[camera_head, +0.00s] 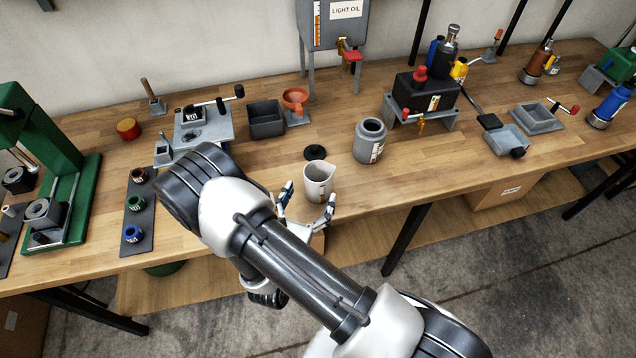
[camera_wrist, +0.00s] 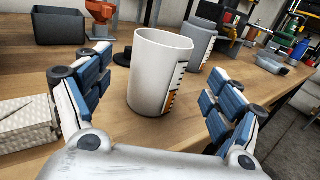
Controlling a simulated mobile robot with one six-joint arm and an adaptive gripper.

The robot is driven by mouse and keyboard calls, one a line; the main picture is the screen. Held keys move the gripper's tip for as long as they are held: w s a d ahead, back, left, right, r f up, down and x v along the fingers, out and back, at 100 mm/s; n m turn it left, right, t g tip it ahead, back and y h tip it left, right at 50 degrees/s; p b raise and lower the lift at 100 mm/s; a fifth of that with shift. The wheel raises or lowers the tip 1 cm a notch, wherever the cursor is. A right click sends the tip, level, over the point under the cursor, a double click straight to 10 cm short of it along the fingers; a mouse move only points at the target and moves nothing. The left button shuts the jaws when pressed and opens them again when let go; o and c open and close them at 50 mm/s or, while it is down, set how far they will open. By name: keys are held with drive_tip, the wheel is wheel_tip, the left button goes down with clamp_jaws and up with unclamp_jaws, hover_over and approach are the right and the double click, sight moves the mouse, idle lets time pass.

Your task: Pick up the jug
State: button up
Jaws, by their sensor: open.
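The jug (camera_head: 318,184) is a white, open-topped vessel with a scale marked on its side. It stands upright on the wooden bench near the front edge. In the wrist view the jug (camera_wrist: 158,75) stands between and a little beyond my open fingers. My gripper (camera_head: 307,205) is low at the bench's front edge, with one finger to each side of the jug. In the wrist view my gripper (camera_wrist: 152,100) shows blue finger pads with a gap between each pad and the jug. The jug's base shows on the bench top.
A grey canister (camera_head: 369,141) stands close behind the jug to the right. A black round lid (camera_head: 315,152) lies just behind the jug. A grey bin (camera_head: 266,119) and an orange funnel (camera_head: 295,98) stand farther back. A pale textured block (camera_wrist: 27,122) lies left of my left finger.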

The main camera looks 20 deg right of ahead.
sight(318, 177)
drive_tip(key=b+x, duration=0.1)
drive_tip(key=x, duration=0.5)
drive_tip(key=shift+w+d+r, duration=0.15)
drive_tip(key=shift+w+d, duration=0.05)
drive_tip(key=shift+w, duration=0.05)
drive_tip(key=shift+c, duration=0.6)
drive_tip(key=c, duration=1.4)
wheel_tip(318, 177, up, 20)
drive_tip(key=p, duration=0.5)
